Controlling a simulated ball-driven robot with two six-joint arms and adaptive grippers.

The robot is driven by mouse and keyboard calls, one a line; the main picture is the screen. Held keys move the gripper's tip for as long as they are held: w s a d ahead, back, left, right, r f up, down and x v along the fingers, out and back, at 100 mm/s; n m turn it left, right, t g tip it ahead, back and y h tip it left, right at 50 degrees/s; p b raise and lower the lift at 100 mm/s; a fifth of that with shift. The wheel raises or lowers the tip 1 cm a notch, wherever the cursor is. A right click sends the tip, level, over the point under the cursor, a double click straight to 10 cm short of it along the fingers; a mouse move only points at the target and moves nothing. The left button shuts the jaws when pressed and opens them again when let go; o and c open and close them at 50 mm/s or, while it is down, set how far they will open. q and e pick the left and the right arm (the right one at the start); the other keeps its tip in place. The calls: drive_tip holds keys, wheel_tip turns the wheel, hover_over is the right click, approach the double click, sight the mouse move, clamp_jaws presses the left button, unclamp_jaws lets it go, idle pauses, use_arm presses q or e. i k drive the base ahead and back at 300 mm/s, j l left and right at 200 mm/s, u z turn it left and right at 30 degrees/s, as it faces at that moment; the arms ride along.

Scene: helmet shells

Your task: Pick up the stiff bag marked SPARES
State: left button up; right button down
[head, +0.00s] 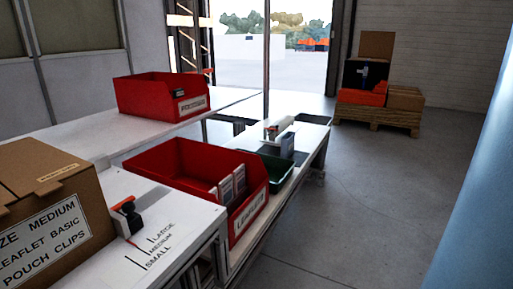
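I cannot make out a bag marked SPARES in the head view. Neither of my grippers is in view.
A cardboard box (48,215) lettered MEDIUM, LEAFLET BASIC, POUCH CLIPS stands at the left. An orange-and-black tool (126,216) lies beside printed size marks. A pallet (378,117) with boxes stands at the back. Open floor (370,200) lies right of the benches. A blue surface fills the right edge.

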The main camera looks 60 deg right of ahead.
sight(287, 141)
drive_tip(key=z, duration=2.1)
drive_tip(key=i+l+u, duration=0.1)
drive_tip(key=u, duration=0.9)
drive_tip(key=i+l+u, duration=0.2)
drive_tip(key=l, duration=0.15)
drive_tip(key=i+l+u, duration=0.25)
drive_tip(key=l+u, duration=0.2)
drive_tip(key=l, duration=0.25)
drive_tip(key=i+l+u, duration=0.25)
drive_tip(key=l, duration=0.15)
drive_tip(key=k, duration=0.1)
